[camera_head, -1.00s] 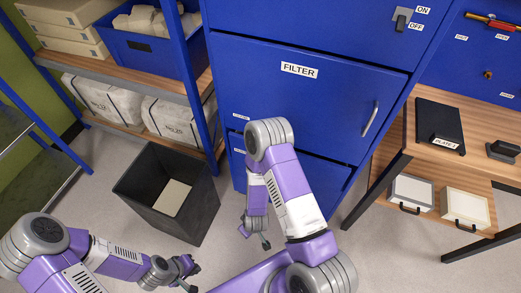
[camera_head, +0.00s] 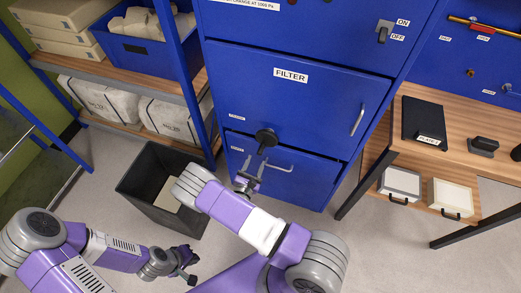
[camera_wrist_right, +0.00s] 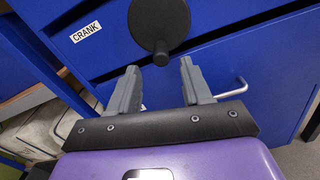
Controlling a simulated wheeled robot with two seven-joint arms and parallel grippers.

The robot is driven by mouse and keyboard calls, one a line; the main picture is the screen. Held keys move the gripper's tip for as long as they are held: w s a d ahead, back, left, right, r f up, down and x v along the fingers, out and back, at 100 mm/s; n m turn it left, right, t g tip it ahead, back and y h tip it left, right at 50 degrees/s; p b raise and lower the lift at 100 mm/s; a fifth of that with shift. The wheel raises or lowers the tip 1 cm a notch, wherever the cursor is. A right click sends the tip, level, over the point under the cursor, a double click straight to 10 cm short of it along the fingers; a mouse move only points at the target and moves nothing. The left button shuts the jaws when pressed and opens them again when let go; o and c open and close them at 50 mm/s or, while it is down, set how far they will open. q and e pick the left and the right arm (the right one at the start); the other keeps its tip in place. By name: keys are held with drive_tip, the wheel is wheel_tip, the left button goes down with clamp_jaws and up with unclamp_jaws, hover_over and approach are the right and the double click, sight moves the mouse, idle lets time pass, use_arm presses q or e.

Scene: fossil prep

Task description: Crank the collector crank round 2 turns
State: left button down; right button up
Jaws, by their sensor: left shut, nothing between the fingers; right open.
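My left gripper (camera_head: 188,269) is shut and empty, low over the floor at the left.
A silver drawer handle (camera_head: 280,166) sticks out just right of my right gripper. The FILTER door (camera_head: 300,100) has an upright handle (camera_head: 357,120). A dark open bin (camera_head: 150,200) stands left of my right arm. A wooden bench (camera_head: 462,130) is at right.

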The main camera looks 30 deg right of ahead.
sight(259, 154)
drive_tip(key=x, duration=0.6)
drive_tip(key=shift+w+d+b, duration=0.2)
drive_tip(key=shift+d+b, duration=0.15)
drive_tip(key=shift+b, duration=0.05)
clamp_jaws()
drive_tip(key=shift+a+m, duration=0.1)
drive_tip(key=shift+m, duration=0.2)
